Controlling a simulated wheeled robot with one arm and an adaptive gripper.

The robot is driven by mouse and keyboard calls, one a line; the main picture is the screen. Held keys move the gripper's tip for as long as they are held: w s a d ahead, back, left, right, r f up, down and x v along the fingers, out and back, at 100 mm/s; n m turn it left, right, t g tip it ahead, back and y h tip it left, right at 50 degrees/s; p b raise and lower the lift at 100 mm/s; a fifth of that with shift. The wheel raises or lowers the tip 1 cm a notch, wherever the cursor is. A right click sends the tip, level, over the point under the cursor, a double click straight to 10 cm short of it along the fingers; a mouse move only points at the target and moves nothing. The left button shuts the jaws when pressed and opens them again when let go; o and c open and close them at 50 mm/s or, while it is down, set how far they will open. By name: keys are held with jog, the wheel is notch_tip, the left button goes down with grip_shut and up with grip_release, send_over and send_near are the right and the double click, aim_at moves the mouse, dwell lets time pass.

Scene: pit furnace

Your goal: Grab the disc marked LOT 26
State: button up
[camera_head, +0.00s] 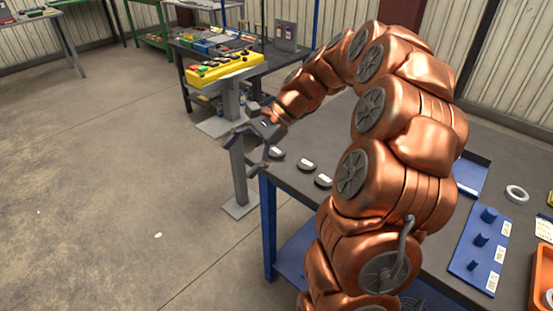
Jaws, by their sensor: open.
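Three dark discs with white labels lie in a row on the grey tabletop near its left corner: a far disc (277,153), a middle disc (307,164) and a near disc (323,181). The print is too small to read, so I cannot tell which is LOT 26. My gripper (244,153) is open and empty, its fingers pointing left and down. In the picture it is just left of the far disc, seemingly above and past the table's edge.
My arm hides much of the table (295,188). A blue peg board (480,240), a pale ring (517,194) and an orange bin (541,275) are at the right. A yellow button panel (224,68) on a post stands behind my gripper. The floor at left is open.

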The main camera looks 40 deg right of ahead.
aim_at(277, 150)
jog(key=w+d+f+m+t, duration=0.1)
jog(key=d, duration=0.2)
jog(key=w+d+f+m+t+b, duration=0.1)
jog(key=w+d+m, duration=0.1)
jog(key=d, duration=0.2)
jog(key=w+d+f+m+t+y+b, duration=0.1)
jog(key=d+f+m, duration=0.1)
jog(key=d, duration=0.2)
jog(key=shift+w+d+f, duration=0.1)
jog(key=shift+w, duration=0.05)
jog(key=d+f+m+t, duration=0.1)
jog(key=d, duration=0.3)
jog(key=d+f+m+t+b, duration=0.1)
jog(key=d+f+m, duration=0.1)
jog(key=d, duration=0.2)
jog(key=d+f+m+t+b, duration=0.1)
jog(key=d+m, duration=0.1)
jog(key=d, duration=0.2)
jog(key=shift+d+f+t, duration=0.4)
jog(key=shift+x, duration=3.8)
jog(key=shift+w+d, duration=0.2)
jog(key=shift+w, duration=0.05)
jog(key=c, duration=1.6)
jog(key=shift+o, duration=0.2)
jog(key=shift+r, duration=0.1)
